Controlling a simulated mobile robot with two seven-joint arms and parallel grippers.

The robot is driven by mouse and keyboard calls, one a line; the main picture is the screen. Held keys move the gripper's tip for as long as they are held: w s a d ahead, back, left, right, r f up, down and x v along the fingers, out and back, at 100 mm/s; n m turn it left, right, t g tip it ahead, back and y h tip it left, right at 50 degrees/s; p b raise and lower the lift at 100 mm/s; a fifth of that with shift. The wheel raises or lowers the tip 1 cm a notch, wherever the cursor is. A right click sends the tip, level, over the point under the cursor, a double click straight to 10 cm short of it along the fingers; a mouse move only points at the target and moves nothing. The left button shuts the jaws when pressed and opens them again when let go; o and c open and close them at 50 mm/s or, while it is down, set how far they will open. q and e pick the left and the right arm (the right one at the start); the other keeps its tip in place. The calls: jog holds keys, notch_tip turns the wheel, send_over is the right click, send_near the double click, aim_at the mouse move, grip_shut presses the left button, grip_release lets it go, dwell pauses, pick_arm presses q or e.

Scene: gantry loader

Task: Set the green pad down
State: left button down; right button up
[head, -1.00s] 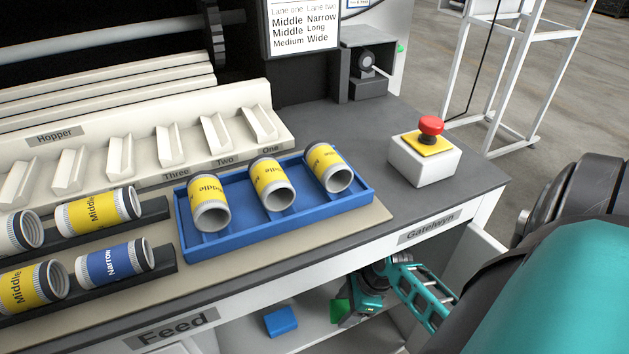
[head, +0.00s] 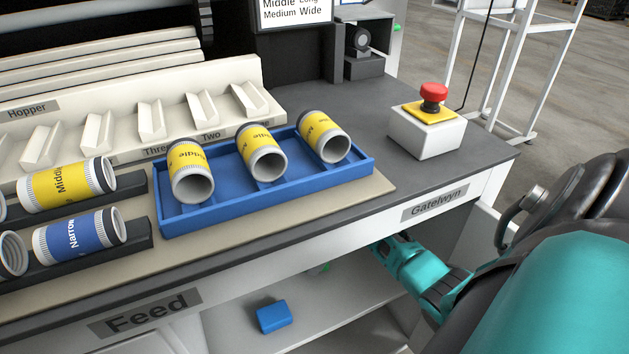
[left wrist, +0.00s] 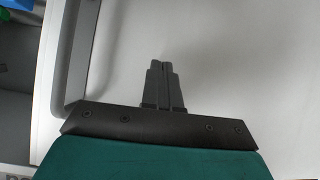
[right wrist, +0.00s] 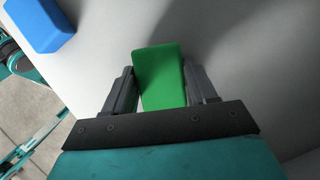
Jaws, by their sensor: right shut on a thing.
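The green pad (right wrist: 161,78) is between the two fingers of my right gripper (right wrist: 163,88) in the right wrist view. The fingers are shut on it, over a pale shelf surface. Whether the pad touches the shelf I cannot tell. In the head view my right arm reaches under the counter's front edge, and only a sliver of the green pad (head: 326,267) shows; the fingertips are hidden. My left gripper (left wrist: 164,65) has its fingers together with nothing between them, in front of a pale panel. It is not in the head view.
A blue pad (head: 273,316) lies on the pale lower shelf (head: 225,325), and also shows in the right wrist view (right wrist: 38,22). The counter front (head: 300,256) overhangs the shelf. On the counter stand a blue tray (head: 270,203) of yellow-labelled cylinders and a red stop button (head: 433,92).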

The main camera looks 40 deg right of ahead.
jog(key=shift+f, duration=0.55)
jog(key=shift+r, duration=0.15)
jog(key=o, duration=0.6)
jog(key=shift+f, duration=0.2)
jog(key=shift+c, duration=0.2)
jog(key=o, duration=0.4)
jog(key=shift+r, duration=0.1)
